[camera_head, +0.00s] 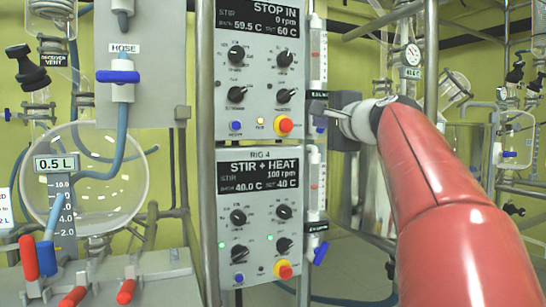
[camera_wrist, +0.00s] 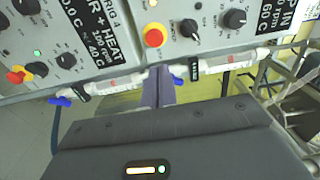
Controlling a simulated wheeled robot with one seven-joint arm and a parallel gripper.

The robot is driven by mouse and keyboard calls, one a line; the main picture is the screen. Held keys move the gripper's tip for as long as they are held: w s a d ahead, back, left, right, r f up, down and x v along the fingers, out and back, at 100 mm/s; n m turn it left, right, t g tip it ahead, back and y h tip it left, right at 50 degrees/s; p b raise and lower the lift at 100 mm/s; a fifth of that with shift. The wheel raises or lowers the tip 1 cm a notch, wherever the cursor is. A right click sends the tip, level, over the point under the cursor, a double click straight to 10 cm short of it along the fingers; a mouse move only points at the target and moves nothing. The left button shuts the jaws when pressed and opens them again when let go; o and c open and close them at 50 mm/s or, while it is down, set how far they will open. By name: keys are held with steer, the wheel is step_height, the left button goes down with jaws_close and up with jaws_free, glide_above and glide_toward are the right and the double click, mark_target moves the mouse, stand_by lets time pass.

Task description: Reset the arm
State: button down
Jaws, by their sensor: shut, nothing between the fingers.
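My red arm (camera_head: 430,200) reaches in from the lower right in the head view. My gripper (camera_head: 318,108) is at its far end, beside the right edge of the upper control panel (camera_head: 222,100). In the wrist view the gripper's two fingers (camera_wrist: 158,86) lie together and hold nothing. They point toward the gap between two clear flow tubes. The arm's end hides part of the tube beside the upper panel in the head view. I cannot tell whether the fingertips touch anything.
The lower panel (camera_head: 222,225) reads STIR + HEAT, 100 rpm; the upper reads STOP IN, 0 rpm. A flow tube with a blue valve (camera_head: 320,253) stands beside the lower panel. A round glass vessel (camera_head: 110,190) is at left. Metal frames and glassware crowd the right.

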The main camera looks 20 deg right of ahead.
steer(key=s+a+f+n+g, duration=0.35)
steer(key=s+a+f, duration=0.25)
steer(key=f, duration=0.5)
steer(key=s+a+f+n+g+y+p, duration=0.1)
steer(key=s+a+f+n+g, duration=0.3)
steer(key=f, duration=0.7)
steer(key=s+a+f+n+g, duration=0.2)
steer(key=s+a+f+n, duration=0.45)
steer(key=f, duration=0.45)
steer(key=s+f+n+g+h, duration=0.1)
steer(key=s+f+n+g, duration=0.2)
steer(key=s+f, duration=0.6)
step_height(320, 180, down, 2)
steer(key=shift+a+n+h, duration=0.3)
steer(key=shift+a, duration=0.15)
steer(key=c, duration=2.1)
jaws_free()
steer(key=shift+s, duration=0.1)
